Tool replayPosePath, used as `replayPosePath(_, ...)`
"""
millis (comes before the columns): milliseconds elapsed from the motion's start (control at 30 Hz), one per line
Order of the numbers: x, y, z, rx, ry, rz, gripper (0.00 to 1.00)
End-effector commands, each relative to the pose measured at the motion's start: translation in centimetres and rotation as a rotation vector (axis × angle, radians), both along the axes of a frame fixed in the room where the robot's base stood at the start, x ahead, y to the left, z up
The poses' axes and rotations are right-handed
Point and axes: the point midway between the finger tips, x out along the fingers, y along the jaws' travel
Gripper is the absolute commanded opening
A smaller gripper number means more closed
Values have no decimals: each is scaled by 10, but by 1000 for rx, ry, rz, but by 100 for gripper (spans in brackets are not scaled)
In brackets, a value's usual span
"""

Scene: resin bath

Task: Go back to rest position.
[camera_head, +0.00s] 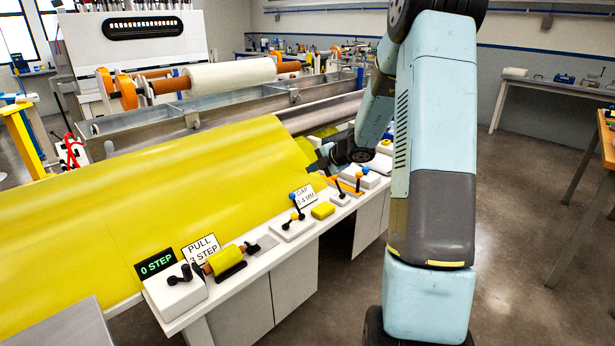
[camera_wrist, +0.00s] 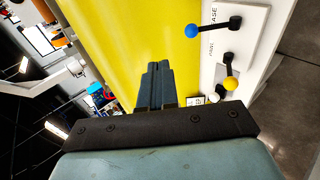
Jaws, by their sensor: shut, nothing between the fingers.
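My gripper (camera_head: 317,166) is at the far right part of the yellow sheet (camera_head: 160,185), beside the white counter (camera_head: 262,262) along its edge. My pale blue and grey arm crosses the right of the head view and hides part of the machine and counter behind it. In the wrist view my gripper's dark fingers (camera_wrist: 157,72) are together with nothing between them, in front of the yellow sheet (camera_wrist: 130,35). I cannot tell how far they are from the sheet.
A blue-knobbed lever (camera_wrist: 193,31) and a yellow-knobbed lever (camera_wrist: 231,83) stand close on the right in the wrist view. A "0 STEP" display (camera_head: 156,263) and a crank box (camera_head: 175,291) sit at the counter's near end. Open floor (camera_head: 505,225) lies to the right.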

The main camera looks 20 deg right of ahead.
Motion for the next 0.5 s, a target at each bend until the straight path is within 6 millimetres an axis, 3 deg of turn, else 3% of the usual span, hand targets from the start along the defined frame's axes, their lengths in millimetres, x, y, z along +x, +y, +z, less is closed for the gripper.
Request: replayPosePath(500,-5,-4,9,1,0,1,0)
